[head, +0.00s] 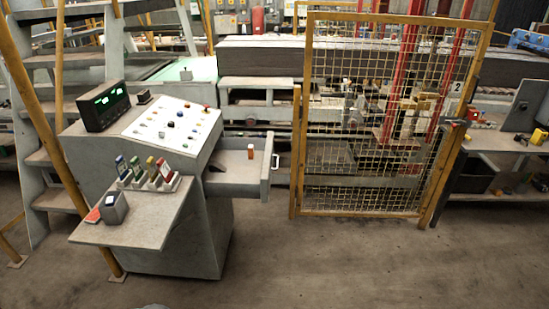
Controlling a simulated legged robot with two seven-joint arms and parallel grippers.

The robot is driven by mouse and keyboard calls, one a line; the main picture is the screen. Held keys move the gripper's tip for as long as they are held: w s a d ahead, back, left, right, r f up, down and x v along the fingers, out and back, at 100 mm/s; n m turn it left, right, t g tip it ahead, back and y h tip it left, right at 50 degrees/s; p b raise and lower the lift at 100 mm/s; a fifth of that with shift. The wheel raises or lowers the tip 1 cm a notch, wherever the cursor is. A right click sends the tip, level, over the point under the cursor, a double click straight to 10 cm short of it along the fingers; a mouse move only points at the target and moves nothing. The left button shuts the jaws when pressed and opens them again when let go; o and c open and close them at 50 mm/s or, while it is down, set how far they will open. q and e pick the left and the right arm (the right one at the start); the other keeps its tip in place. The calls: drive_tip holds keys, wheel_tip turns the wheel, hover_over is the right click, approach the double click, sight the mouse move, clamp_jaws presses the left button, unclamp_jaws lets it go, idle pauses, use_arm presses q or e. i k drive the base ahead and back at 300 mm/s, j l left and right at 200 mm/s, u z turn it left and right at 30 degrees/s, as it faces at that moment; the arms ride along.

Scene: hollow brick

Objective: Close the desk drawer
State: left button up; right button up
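The desk (170,240) is a grey control console at the left of the head view. Its sloped panel (172,122) carries several coloured buttons. The desk drawer (235,189) is pulled out from the console's right side. A small orange-and-white item (250,152) and a dark item (217,168) are in the drawer. A light handle (276,161) is on the drawer's right end face. Neither of my grippers is in view. A small grey rounded shape shows at the bottom edge, and I cannot tell what it is.
A low shelf (130,225) juts from the console's front with several coloured devices. A yellow mesh gate (385,120) stands right of the drawer. A metal staircase (60,110) is at the left, a workbench (505,142) at the right. The floor (360,265) in front is clear.

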sight(244, 177)
drive_tip(key=i+l+u, duration=0.25)
drive_tip(key=i+l, duration=0.2)
drive_tip(key=i+l+u, duration=0.2)
drive_tip(key=i+l, duration=0.2)
drive_tip(key=l, duration=0.3)
drive_tip(key=i, duration=0.45)
drive_tip(key=i+l+u, duration=0.45)
drive_tip(key=i+u, duration=0.2)
